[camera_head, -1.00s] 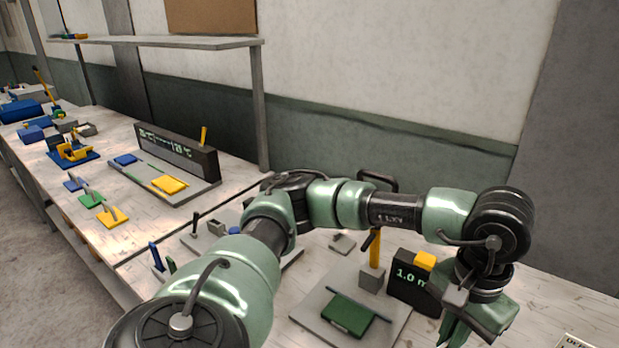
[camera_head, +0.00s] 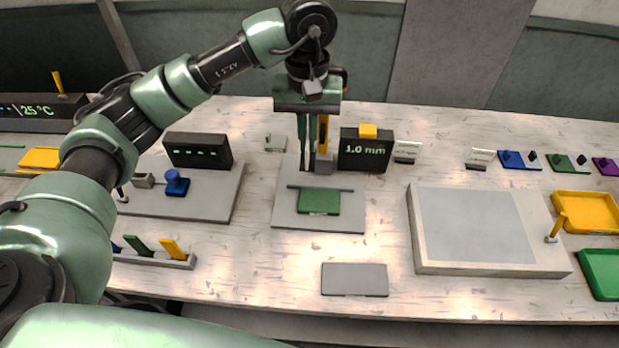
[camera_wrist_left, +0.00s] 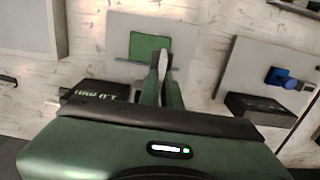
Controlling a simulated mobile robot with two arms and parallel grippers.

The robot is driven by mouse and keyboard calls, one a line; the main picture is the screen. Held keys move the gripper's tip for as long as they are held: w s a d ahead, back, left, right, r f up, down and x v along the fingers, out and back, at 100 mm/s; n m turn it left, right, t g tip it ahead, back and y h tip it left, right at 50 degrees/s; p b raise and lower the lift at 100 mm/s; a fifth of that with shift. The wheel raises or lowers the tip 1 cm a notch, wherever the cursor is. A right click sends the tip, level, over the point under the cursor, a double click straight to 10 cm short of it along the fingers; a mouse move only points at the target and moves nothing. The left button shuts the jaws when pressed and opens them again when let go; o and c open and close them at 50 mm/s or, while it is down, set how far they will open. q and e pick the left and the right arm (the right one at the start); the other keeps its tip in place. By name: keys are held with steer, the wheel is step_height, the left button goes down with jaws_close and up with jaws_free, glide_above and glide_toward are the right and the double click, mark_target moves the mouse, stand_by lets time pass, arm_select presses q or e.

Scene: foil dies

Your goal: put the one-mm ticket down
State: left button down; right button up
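My left gripper (camera_head: 308,164) points down over the back of a grey base plate (camera_head: 285,210) that carries a green square (camera_head: 320,202). It is just left of a black display (camera_head: 364,157) reading "1.0 mm" with a yellow block on top. Its fingers (camera_wrist_left: 161,62) are close together at the tips, and a pale strip shows along them in the left wrist view. I cannot tell whether this is a thin ticket seen edge-on or a finger face. Two small white cards stand on dark feet, a near one (camera_head: 407,149) and one farther right (camera_head: 480,156). My right gripper is not in view.
A grey flat slab (camera_head: 354,279) lies near the front edge. A large pale tray (camera_head: 545,255) stands to its right, with yellow (camera_head: 590,212) and green trays beyond. A yellow-handled post (camera_head: 323,135) is beside the gripper. A slotted rack (camera_head: 185,262) holds coloured tags.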

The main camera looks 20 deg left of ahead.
mark_target(306, 166)
arm_select(q)
steer(key=f, duration=0.2)
steer(key=f+p, duration=0.1)
steer(key=f, duration=0.2)
steer(key=f+p, duration=0.1)
steer(key=f, duration=0.1)
steer(key=shift+s+a+f, duration=0.15)
steer(key=shift+a+f, duration=0.1)
steer(key=shift+f, duration=0.1)
step_height(306, 166, down, 5)
steer(key=shift+f+p, duration=0.1)
steer(key=shift+p, duration=0.75)
steer(key=shift+f, duration=0.1)
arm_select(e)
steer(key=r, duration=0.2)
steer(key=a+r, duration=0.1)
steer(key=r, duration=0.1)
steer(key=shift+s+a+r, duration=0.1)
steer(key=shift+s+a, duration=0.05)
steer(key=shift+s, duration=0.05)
arm_select(q)
steer(key=shift+f+b, duration=0.15)
steer(key=shift+b, duration=0.15)
steer(key=c, duration=1.6)
jaws_free()
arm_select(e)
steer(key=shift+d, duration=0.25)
